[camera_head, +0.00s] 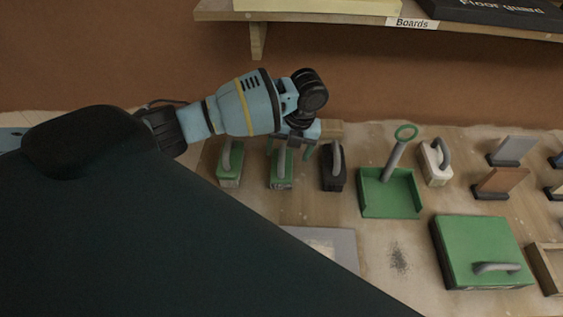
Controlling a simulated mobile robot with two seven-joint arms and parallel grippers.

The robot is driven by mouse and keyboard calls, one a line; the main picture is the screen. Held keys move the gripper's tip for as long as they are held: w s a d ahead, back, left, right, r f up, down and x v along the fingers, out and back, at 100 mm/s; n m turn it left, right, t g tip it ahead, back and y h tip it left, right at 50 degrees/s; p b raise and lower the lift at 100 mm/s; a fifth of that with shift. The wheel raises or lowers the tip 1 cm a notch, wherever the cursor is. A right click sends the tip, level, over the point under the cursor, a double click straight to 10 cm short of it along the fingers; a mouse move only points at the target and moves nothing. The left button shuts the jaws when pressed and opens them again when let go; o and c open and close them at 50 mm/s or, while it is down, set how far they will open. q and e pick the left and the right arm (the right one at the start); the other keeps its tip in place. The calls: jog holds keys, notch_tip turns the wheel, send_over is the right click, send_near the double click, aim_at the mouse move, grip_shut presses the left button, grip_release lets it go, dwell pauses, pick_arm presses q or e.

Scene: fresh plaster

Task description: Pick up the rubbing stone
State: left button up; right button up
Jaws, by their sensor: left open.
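Several blocks with grey loop handles stand on the bench; no readable label tells which is the rubbing stone. A green block (229,178) is at the left, a second green block (281,182) beside it, then a dark block (333,181) and a cream block (434,175) further right. My left gripper (290,148) is open and points down over the second green block, its fingers near the top of that block's handle. It holds nothing that I can see. Whether the fingers touch the handle is not clear. My right gripper is not in view.
A green dustpan (390,204) stands right of the dark block. A green case (476,245) lies at the front right, near a wooden frame (543,270). Upright pads (498,181) stand at far right. A shelf (330,19) overhangs the back. A large dark shape hides the lower left.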

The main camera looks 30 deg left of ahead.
pick_arm(q)
jog(key=shift+s+a+f, duration=0.2)
jog(key=shift+f, duration=0.4)
jog(key=shift+s+a+f, duration=0.15)
jog(key=shift+s+f, duration=0.05)
jog(key=shift+f, duration=0.9)
jog(key=c, duration=1.4)
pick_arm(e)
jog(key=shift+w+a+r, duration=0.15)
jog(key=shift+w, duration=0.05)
pick_arm(q)
jog(key=shift+r, duration=0.1)
notch_tip(320, 180, up, 8)
jog(key=shift+r, duration=0.2)
jog(key=shift+r+p, duration=0.3)
jog(key=shift+r, duration=0.45)
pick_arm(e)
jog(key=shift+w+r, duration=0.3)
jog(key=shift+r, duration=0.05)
